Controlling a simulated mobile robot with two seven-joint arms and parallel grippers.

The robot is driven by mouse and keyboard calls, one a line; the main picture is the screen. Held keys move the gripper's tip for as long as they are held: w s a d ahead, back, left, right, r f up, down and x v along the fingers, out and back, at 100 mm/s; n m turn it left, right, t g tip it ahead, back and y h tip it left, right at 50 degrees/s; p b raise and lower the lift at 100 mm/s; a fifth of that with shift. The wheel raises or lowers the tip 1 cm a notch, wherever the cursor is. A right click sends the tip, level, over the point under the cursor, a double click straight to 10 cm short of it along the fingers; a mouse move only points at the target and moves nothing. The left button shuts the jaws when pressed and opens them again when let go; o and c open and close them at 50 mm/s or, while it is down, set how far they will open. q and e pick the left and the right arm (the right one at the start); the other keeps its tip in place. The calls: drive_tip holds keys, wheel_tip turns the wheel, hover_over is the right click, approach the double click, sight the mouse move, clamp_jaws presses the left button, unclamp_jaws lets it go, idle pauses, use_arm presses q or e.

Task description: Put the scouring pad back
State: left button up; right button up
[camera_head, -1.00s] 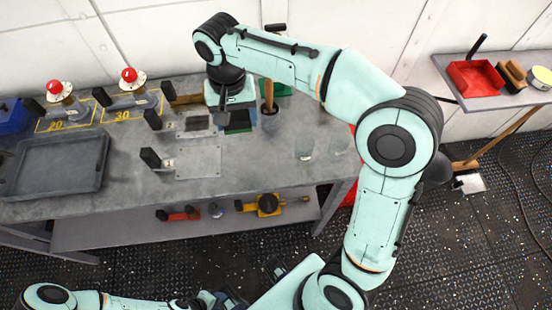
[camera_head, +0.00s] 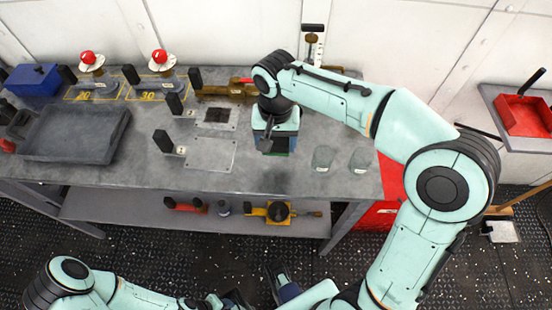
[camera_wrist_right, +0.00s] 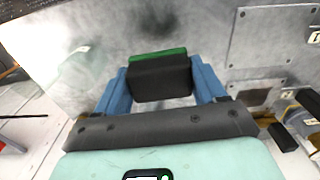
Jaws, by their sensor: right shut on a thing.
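The scouring pad is a dark block with a green layer, seen in the right wrist view (camera_wrist_right: 160,78) between two blue fingers. My right gripper (camera_wrist_right: 162,88) is shut on it. In the head view my right gripper (camera_head: 276,143) points down over the grey workbench (camera_head: 240,178), right of the metal plates, and only a dark green edge of the pad shows below it. I cannot tell if the pad touches the bench. My left gripper (camera_head: 284,284) is at the bottom edge, away from the bench; its jaw state is unclear.
Two clear glasses (camera_head: 323,157) stand right of the right gripper. Metal plates (camera_head: 210,154) with black upright blocks lie to the left, beside a grey tray (camera_head: 75,135). A wall shelf holds a red tray (camera_head: 523,116). The bench's front middle is clear.

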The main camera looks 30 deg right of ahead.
sight(276, 140)
wheel_tip(276, 140, down, 8)
drive_tip(key=shift+r+b, duration=0.25)
drive_tip(key=shift+b, duration=0.25)
drive_tip(key=shift+f, duration=0.1)
drive_tip(key=o, duration=1)
wheel_tip(276, 140, up, 12)
drive_tip(key=shift+r+p, duration=0.15)
drive_tip(key=shift+p, duration=0.95)
